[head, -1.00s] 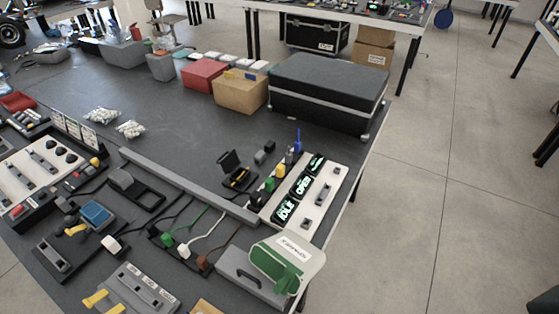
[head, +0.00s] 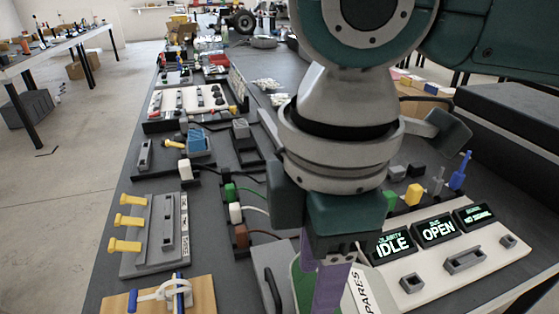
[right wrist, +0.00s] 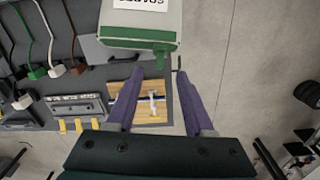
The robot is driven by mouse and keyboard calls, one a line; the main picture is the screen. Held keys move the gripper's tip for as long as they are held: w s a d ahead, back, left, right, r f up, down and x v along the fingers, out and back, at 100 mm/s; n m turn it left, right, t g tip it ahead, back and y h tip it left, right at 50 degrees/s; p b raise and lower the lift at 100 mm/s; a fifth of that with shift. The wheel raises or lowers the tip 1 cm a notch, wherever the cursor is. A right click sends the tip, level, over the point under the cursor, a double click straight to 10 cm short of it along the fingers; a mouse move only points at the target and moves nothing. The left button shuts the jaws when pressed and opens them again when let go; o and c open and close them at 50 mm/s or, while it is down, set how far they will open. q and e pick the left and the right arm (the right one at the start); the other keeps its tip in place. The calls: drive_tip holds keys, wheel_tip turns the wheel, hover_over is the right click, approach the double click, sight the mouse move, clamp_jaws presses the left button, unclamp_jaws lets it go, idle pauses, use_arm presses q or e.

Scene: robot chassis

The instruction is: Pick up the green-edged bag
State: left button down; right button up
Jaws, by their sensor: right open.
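Two small clear bags of white pieces lie on the dark table, one farther back (head: 265,84) and one nearer (head: 280,99). They are too small for me to tell which has a green edge. My right gripper (head: 320,272) points down at the near part of the table, far from these bags. Its purple fingers are apart and empty; the gap between them (right wrist: 160,75) shows in the right wrist view. A white-and-green container labelled SPARES (right wrist: 140,28) lies just beyond the fingertips and is partly hidden in the head view. My left gripper is not in view.
A panel with lit IDLE and OPEN displays (head: 437,231) stands right of my right gripper. A wooden board with a white clamp (head: 160,296) and a grey block with yellow levers (head: 150,235) are at left.

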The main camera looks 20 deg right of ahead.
sight(351, 308)
wheel_tip(351, 308, down, 4)
drive_tip(key=shift+r, duration=0.15)
drive_tip(key=f, duration=0.4)
drive_tip(key=f+b, duration=0.1)
drive_tip(key=f, duration=0.1)
drive_tip(key=shift+a+f, duration=0.1)
drive_tip(key=shift+a, duration=0.15)
clamp_jaws()
idle(1.1)
